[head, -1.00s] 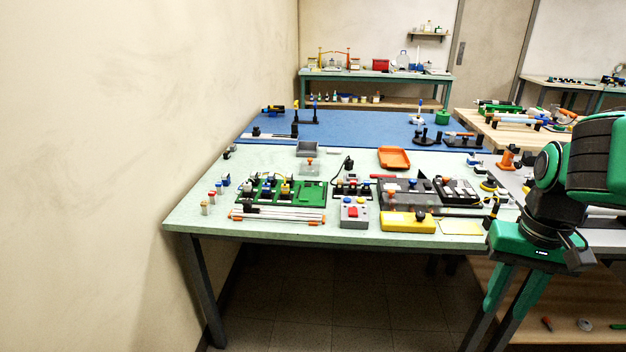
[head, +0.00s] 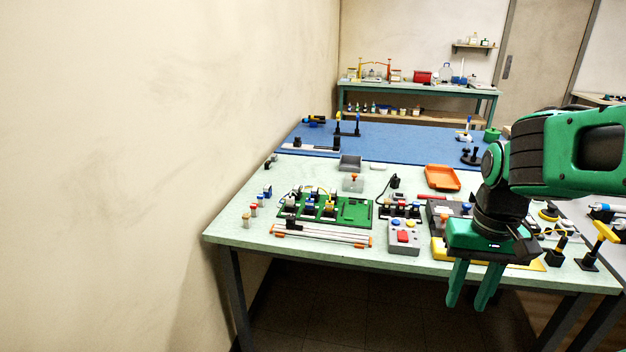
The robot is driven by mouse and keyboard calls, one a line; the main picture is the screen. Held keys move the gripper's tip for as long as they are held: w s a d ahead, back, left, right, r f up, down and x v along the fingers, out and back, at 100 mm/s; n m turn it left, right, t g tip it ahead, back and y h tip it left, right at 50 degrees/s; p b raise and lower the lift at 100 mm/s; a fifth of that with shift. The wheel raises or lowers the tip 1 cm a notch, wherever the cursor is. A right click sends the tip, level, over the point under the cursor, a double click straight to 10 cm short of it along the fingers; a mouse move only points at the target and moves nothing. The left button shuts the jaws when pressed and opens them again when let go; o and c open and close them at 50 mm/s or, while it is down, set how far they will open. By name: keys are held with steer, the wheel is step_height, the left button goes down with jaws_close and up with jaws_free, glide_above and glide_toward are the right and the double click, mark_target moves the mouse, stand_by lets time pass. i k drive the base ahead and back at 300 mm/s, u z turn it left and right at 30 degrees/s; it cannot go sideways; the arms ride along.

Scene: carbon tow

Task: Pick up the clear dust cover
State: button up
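A small clear box with an orange knob on top, which looks like the clear dust cover (head: 352,184), stands upright on the pale green worktable (head: 240,222). It is just in front of a grey bin, behind the green circuit board. My gripper (head: 467,306) hangs at the front right of the table, fingers pointing down, to the right of the cover and nearer to me. Its two green fingers are apart with nothing between them. My arm hides part of the table's right side.
A green board (head: 325,210) with several parts lies in front of the cover. A grey box with a red button (head: 403,237) stands near the front edge. The grey bin (head: 350,162) and an orange tray (head: 442,177) are behind. A wall borders the left.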

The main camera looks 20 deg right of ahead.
mark_target(354, 183)
steer(key=z, duration=0.1)
steer(key=i, duration=1.15)
steer(key=z, duration=0.55)
